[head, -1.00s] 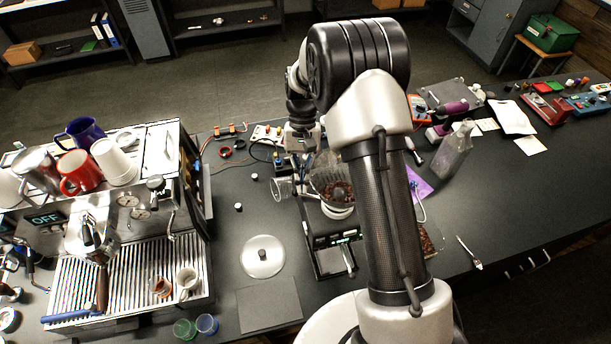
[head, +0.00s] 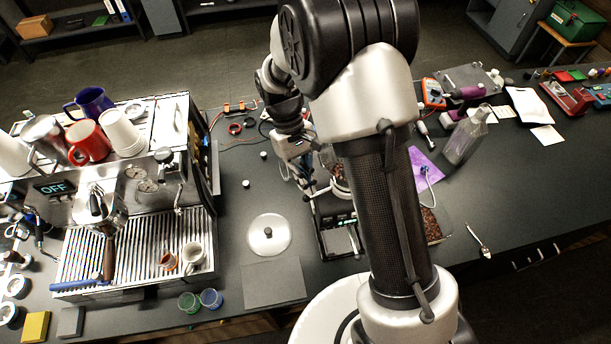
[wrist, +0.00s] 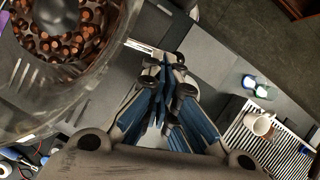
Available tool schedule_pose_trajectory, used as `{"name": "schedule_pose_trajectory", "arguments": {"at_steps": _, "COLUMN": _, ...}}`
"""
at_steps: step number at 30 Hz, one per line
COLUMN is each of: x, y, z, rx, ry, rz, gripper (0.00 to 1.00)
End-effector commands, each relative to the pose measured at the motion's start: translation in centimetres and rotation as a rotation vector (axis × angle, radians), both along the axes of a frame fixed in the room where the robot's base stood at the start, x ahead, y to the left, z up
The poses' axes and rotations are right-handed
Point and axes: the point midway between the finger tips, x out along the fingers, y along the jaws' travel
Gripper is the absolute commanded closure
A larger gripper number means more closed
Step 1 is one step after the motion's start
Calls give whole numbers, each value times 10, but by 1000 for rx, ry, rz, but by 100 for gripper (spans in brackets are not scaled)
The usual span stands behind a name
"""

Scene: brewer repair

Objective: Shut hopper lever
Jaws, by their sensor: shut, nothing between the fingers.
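The clear hopper (wrist: 45,95) fills the upper left of the wrist view, with brown beans inside. In the head view, the hopper (head: 327,158) is mostly hidden behind my arm, above the dark grinder (head: 338,243). My gripper (head: 307,190) is just left of the hopper, pointing down. In the wrist view, my gripper (wrist: 165,62) has its fingers together with nothing between them, beside the hopper wall. A pale metal strip (wrist: 140,46) shows near the fingertips. I cannot tell whether it is the hopper lever, or whether the fingers touch it.
The espresso machine (head: 135,215) stands at the left, with cups on top. A round lid (head: 269,236) and dark mat (head: 273,282) lie left of the grinder. A clear bottle (head: 466,138) and purple sheet (head: 424,165) are to the right. Bench between machine and grinder is mostly clear.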

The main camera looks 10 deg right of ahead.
Motion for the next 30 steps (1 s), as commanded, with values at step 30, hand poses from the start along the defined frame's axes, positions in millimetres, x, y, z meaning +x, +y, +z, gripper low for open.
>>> {"name": "schedule_pose_trajectory", "arguments": {"at_steps": 30, "x": 13, "y": 7, "z": 36, "rx": 1, "ry": -7, "rz": 42, "gripper": 100}}
